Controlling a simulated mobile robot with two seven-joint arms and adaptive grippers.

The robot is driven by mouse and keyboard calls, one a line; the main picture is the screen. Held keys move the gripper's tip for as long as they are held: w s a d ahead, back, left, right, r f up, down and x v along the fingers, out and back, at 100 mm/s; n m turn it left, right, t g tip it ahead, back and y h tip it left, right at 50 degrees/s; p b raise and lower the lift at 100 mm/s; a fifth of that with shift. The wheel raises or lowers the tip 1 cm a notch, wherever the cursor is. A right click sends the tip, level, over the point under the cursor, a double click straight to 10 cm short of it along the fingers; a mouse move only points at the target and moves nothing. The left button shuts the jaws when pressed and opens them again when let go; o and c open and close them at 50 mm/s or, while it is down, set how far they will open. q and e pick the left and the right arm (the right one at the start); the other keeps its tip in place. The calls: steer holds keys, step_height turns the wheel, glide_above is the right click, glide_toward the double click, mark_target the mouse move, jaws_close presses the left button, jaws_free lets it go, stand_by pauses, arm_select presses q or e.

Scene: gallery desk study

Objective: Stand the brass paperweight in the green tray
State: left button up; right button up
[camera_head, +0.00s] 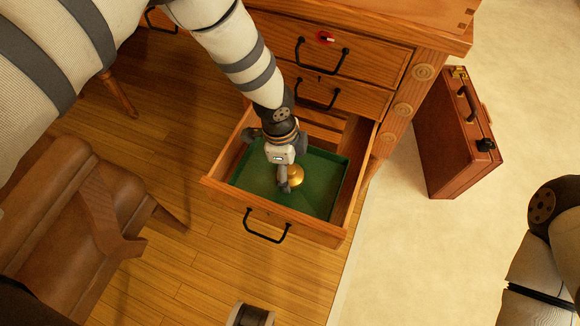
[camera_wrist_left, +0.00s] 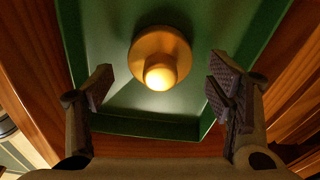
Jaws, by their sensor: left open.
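The brass paperweight (camera_head: 296,175) stands in the green tray (camera_head: 322,178), which lies inside an open desk drawer. In the left wrist view the paperweight (camera_wrist_left: 160,58) shows from above as a round base with a knob, on the floor of the tray (camera_wrist_left: 118,125). My left gripper (camera_head: 284,186) reaches down into the drawer, close beside the paperweight in the head view. In the wrist view the left gripper (camera_wrist_left: 160,92) is open, its fingers apart on either side and not touching the paperweight. My right gripper does not show clearly; only part of my right arm is at the right edge.
The open wooden drawer (camera_head: 222,185) has a black handle (camera_head: 266,228). Closed drawers are above it in the desk (camera_head: 440,25). A brown briefcase (camera_head: 455,140) stands right of the desk. A brown leather chair (camera_head: 60,220) is at the left.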

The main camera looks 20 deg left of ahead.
arm_select(q)
step_height(320, 180, up, 11)
steer(key=a+p, duration=0.1)
steer(key=p, duration=0.1)
steer(key=shift+s+a, duration=0.15)
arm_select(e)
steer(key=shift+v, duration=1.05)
